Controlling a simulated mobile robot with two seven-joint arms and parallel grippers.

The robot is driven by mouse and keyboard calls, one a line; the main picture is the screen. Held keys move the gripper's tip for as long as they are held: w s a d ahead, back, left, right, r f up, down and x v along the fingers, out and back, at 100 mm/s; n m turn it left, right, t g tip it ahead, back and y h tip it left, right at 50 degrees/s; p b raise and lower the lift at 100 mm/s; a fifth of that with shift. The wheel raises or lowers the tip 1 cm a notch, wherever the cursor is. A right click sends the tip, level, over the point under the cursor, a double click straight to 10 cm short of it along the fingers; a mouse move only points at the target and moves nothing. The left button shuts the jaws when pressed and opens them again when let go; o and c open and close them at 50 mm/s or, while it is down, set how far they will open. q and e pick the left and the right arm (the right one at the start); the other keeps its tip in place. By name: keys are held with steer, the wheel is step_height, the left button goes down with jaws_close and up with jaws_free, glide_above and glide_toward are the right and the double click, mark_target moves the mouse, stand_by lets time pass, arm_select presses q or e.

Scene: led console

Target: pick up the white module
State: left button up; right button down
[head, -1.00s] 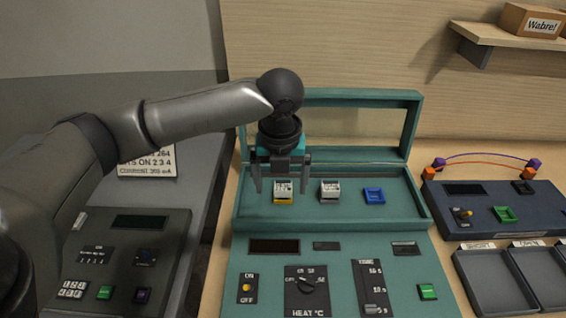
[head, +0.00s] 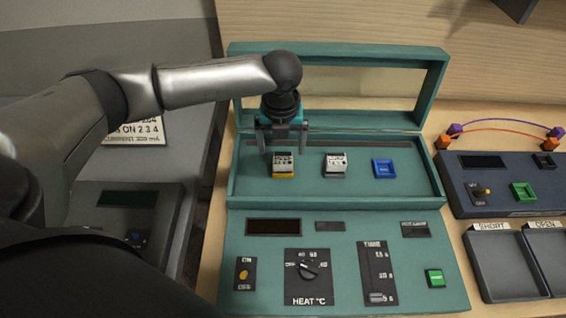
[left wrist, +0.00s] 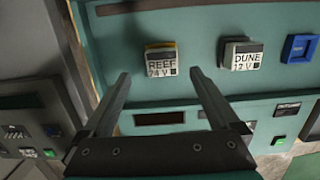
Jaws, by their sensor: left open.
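The white module (head: 335,163), with a pale grey-white body and a label reading "DUNE 12 V" in the left wrist view (left wrist: 242,57), sits in the teal console's recessed panel. To its left is a yellow-bodied module (head: 283,168), labelled "REEF 24 V" in the left wrist view (left wrist: 161,62). My left gripper (head: 282,150) is open and empty, over the yellow module in the head view. In the left wrist view its fingertips (left wrist: 159,74) point towards the yellow module, and the white module lies outside them to the right. My right gripper is not in view.
A blue empty-looking socket (head: 384,168) is right of the white module. The console's raised lid frame (head: 432,90) stands behind the panel. Knob, slider and buttons are on the front panel (head: 340,230). A dark console (head: 510,200) and grey trays (head: 500,265) are to the right.

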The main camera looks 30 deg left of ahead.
mark_target(283, 158)
arm_select(q)
steer(key=shift+w+f, duration=0.25)
steer(key=shift+f, duration=1.3)
steer(key=shift+w+f, duration=0.2)
steer(key=shift+f, duration=1.3)
steer(key=shift+r, duration=0.1)
steer(key=c, duration=1.5)
